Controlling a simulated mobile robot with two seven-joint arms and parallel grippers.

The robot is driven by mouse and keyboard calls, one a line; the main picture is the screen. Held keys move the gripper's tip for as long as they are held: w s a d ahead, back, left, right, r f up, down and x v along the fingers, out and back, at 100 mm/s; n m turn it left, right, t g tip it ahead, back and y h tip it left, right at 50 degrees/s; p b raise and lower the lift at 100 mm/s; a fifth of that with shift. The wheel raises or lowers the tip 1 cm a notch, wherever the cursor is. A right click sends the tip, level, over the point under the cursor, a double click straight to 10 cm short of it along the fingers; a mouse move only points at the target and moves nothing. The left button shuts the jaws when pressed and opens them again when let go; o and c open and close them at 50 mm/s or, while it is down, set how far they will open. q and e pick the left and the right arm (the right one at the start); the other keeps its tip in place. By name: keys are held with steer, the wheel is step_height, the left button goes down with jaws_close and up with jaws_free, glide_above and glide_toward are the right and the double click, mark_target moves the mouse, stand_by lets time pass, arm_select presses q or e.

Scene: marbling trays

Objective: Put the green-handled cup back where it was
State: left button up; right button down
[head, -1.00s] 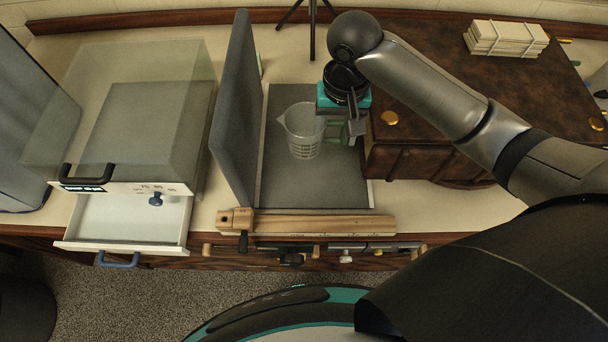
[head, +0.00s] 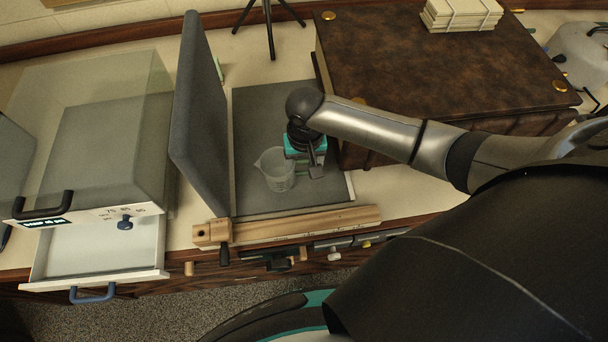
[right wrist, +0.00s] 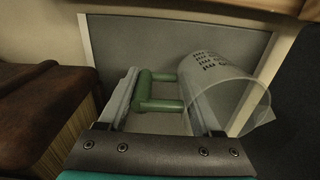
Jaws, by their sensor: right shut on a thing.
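The clear measuring cup (head: 277,171) with dark printed marks shows over the grey board (head: 262,112), to the left of my right gripper (head: 304,170). In the right wrist view the cup (right wrist: 215,85) has its green handle (right wrist: 145,90) between the fingers of my right gripper (right wrist: 160,105), which is shut on it. The cup looks upright in the head view. I cannot tell whether its base touches the board. My left gripper is not in view.
A grey upright panel (head: 200,115) stands just left of the board. A wooden bar (head: 290,225) runs along the front edge. A brown leather-look case (head: 440,70) stands right. A clear-lidded machine (head: 90,130) with an open drawer (head: 100,250) is at left.

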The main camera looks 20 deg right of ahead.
mark_target(304, 172)
steer(key=shift+f+b, duration=0.35)
steer(key=shift+f, duration=1.3)
steer(key=shift+f, duration=0.1)
steer(key=shift+c, duration=0.3)
jaws_free()
step_height(304, 172, up, 12)
steer(key=p, duration=0.3)
steer(key=shift+d, duration=0.1)
